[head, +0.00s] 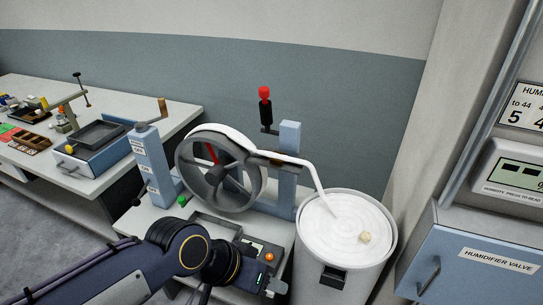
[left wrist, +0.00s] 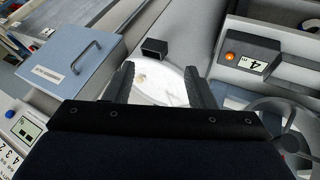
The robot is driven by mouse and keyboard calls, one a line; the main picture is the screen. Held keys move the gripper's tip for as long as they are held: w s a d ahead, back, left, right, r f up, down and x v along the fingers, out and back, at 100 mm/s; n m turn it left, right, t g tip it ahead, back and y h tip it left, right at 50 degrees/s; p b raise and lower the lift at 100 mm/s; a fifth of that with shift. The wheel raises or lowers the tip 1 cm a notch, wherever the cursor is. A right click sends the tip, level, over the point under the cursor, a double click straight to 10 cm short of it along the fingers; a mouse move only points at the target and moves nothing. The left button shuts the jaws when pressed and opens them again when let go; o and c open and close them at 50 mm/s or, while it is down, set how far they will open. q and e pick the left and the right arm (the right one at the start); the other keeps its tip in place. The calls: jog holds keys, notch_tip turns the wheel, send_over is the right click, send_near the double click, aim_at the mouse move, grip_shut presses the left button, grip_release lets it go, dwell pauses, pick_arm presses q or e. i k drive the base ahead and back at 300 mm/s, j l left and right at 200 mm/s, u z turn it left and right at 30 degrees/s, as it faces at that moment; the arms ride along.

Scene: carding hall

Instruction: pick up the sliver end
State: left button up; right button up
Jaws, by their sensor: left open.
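The white sliver (head: 317,178) comes off the top of the wheel and drops into a round white can (head: 391,247) at the right. A small cream piece (head: 365,238), which looks like the sliver end, lies on the coiled sliver near the can's front right rim. In the left wrist view a small pale spot (left wrist: 140,78) shows on the white can top, between the fingers. My left gripper (left wrist: 158,80) is open and empty, with the can beyond its fingers. In the head view it is low, left of the can, its fingers only partly visible. My right gripper is not in view.
The spoked wheel (head: 216,174) stands on a bench left of the can, with a red-topped lever (head: 265,97) behind. A blue humidifier valve cabinet (head: 470,270) stands close right of the can. A cluttered side table (head: 93,178) is at the left.

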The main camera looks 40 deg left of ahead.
aim_at(285, 158)
jog(key=u, duration=0.45)
jog(key=j+u, duration=0.1)
jog(key=u, duration=0.4)
jog(key=i+u, duration=0.1)
jog(key=u, duration=0.85)
jog(key=i+u, duration=0.25)
jog(key=i, duration=0.45)
